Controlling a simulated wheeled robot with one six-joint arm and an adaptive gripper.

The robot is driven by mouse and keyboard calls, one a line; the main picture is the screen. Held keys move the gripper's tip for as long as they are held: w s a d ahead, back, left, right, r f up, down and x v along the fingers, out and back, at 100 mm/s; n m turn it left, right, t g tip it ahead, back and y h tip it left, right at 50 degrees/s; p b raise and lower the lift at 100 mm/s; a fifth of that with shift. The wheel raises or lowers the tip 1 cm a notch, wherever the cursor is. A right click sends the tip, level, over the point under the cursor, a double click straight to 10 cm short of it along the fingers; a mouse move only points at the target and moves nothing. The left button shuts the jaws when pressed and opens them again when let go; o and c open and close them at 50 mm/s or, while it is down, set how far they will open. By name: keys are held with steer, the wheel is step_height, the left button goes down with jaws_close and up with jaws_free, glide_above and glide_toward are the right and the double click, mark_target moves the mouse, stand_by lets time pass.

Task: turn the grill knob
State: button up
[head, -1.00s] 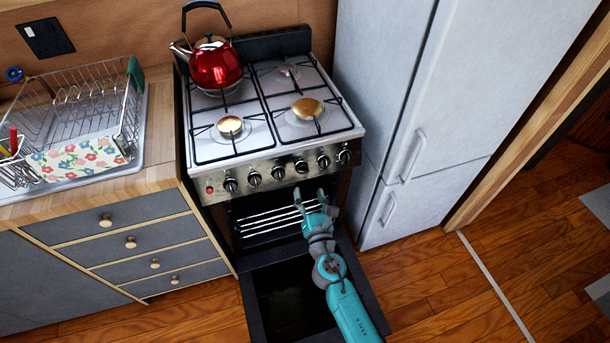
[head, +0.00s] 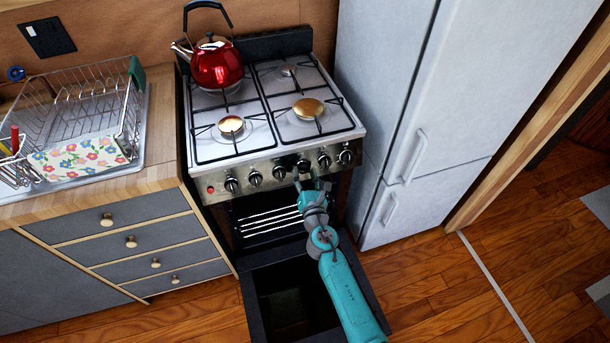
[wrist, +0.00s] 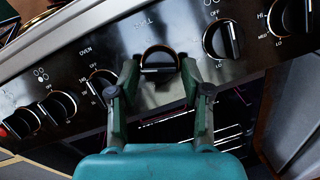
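The grill knob (wrist: 158,62) is black with a brass-coloured ring, on the stove's dark front panel, under a partly legible label ending in "ILL". In the head view the knob (head: 304,165) is in the middle of the knob row, partly hidden by my gripper (head: 312,182). In the wrist view my gripper (wrist: 159,74) is open, with one fingertip at each side of the knob's lower part. The fingers look apart from the knob's sides; light contact cannot be ruled out.
Other knobs flank it closely: the oven knob (wrist: 101,86) on the left and a burner knob (wrist: 221,39) on the right. The oven door (head: 258,316) hangs open below my arm. A red kettle (head: 217,66) stands on the back left burner. A fridge (head: 400,110) is at the right.

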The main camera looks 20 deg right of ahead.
steer(key=c, duration=0.6)
steer(key=shift+m, duration=0.4)
steer(key=m+h, duration=0.1)
steer(key=m, duration=0.2)
steer(key=shift+a+g, duration=0.15)
steer(key=shift+g, duration=0.15)
steer(key=m+g+h, duration=0.1)
steer(key=m, duration=0.3)
steer(key=shift+a+r, duration=0.1)
steer(key=shift+r, duration=0.05)
steer(key=m+g+h, duration=0.1)
steer(key=m, duration=0.3)
steer(key=shift+r, duration=0.1)
steer(key=shift+w+r+m+g, duration=0.1)
steer(key=shift+m+g, duration=0.7)
steer(key=shift+m, duration=1.2)
